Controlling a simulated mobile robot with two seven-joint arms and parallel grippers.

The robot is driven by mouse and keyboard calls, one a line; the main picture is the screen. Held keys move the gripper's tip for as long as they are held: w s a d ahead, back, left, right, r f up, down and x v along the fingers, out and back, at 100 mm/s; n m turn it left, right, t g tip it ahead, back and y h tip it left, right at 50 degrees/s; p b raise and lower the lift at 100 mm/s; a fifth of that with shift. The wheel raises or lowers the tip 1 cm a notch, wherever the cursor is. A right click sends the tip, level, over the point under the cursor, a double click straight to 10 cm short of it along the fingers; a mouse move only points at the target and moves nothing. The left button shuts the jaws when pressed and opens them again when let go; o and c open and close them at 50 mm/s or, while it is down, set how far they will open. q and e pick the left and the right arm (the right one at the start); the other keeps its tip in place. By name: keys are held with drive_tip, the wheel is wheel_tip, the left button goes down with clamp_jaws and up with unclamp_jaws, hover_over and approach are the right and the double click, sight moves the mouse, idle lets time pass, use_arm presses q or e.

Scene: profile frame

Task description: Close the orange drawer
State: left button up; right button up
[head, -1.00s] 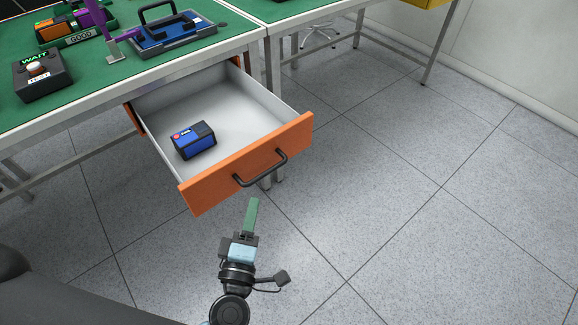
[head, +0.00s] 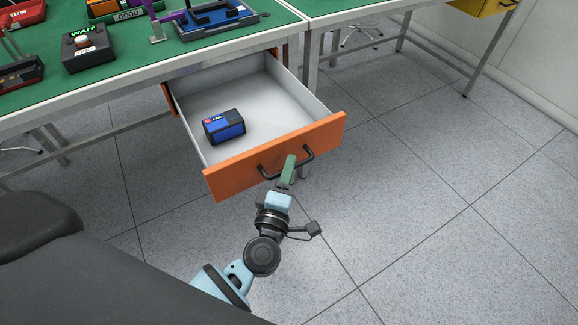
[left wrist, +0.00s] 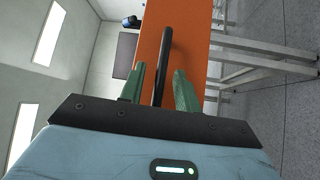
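The orange drawer (head: 240,172) under the green-topped table is pulled well out, with an orange front, grey inside and dark bar handle (head: 308,154). A blue and black box (head: 224,126) lies inside it. My left gripper (head: 288,168) is at the handle, its green fingers overlapping it in the head view. In the left wrist view the fingers (left wrist: 160,88) are apart, with the handle (left wrist: 162,62) between them and the orange front (left wrist: 185,35) behind. The gap on both sides of the handle is visible. My right gripper is not in view.
The green table (head: 130,55) holds a black box marked WAIT (head: 88,52), a blue tray (head: 215,22) and other items. A second table (head: 330,8) stands to the right, with a yellow drawer (head: 492,6). The grey floor (head: 440,190) to the right is clear.

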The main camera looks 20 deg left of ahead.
use_arm(q)
drive_tip(key=shift+w, duration=0.45)
clamp_jaws()
drive_tip(key=shift+a, duration=0.1)
